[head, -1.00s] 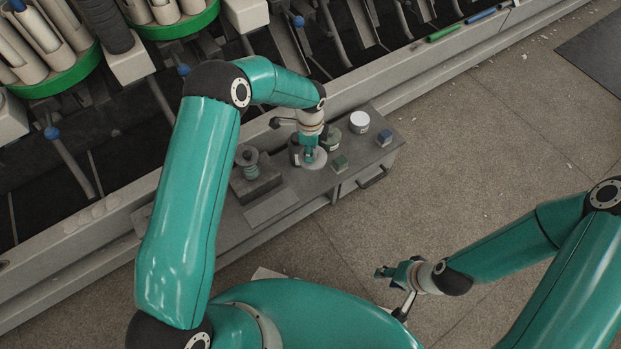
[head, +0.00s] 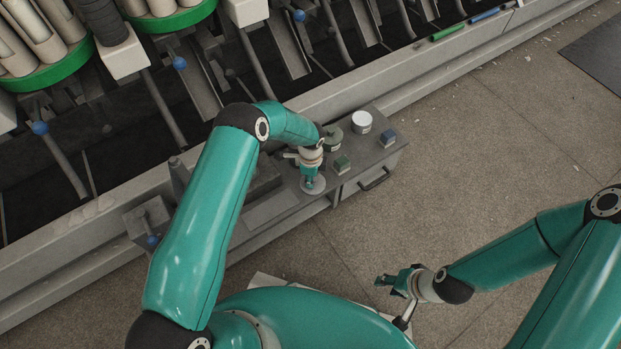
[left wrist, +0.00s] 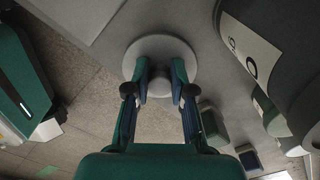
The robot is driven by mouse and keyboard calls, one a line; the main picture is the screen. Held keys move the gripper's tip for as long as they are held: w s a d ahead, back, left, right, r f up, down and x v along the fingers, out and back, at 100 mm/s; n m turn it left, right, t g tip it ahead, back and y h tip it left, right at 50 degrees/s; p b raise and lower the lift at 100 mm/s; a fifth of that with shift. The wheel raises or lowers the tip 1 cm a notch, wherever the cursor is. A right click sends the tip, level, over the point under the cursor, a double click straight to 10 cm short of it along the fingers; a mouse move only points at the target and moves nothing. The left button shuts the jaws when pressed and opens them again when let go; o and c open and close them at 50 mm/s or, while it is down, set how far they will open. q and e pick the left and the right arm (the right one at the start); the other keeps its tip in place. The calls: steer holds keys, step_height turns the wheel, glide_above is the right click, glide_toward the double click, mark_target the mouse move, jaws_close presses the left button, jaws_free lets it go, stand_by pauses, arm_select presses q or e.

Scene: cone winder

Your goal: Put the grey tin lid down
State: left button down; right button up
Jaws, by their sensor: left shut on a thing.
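The grey tin lid (head: 314,187) is a flat round disc, seen below my left gripper (head: 311,178) near the front edge of the grey bench top. In the left wrist view the lid (left wrist: 160,47) lies beyond the fingertips of the left gripper (left wrist: 160,78), which are shut on its small middle part. I cannot tell whether the lid touches the bench or hangs just above it. A large grey tin with a white label (left wrist: 250,48) stands beside it in the left wrist view. My right gripper (head: 393,281) is over the floor, too small to read its fingers.
On the bench (head: 272,208) stand a green-grey tin (head: 333,137), a white-topped jar (head: 361,122), a green block (head: 342,164) and a blue block (head: 388,138). The winder runs behind. The bench top left of the lid looks clear; open floor lies in front.

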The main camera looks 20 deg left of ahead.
arm_select(q)
steer(key=c, duration=1)
jaws_free()
steer(key=shift+r, duration=0.4)
step_height(320, 180, up, 11)
steer(key=p, duration=0.4)
steer(key=s+d+n+h, duration=0.2)
steer(key=s+n, duration=0.7)
steer(key=s, duration=0.4)
steer(key=s+d+f+n+h, duration=0.1)
steer(key=s+d+n+h, duration=0.1)
steer(key=s+n, duration=0.7)
steer(key=s, duration=0.4)
steer(key=shift+s+d+n+t, duration=0.25)
steer(key=shift+d+n+t, duration=0.05)
steer(key=shift+d+n, duration=0.1)
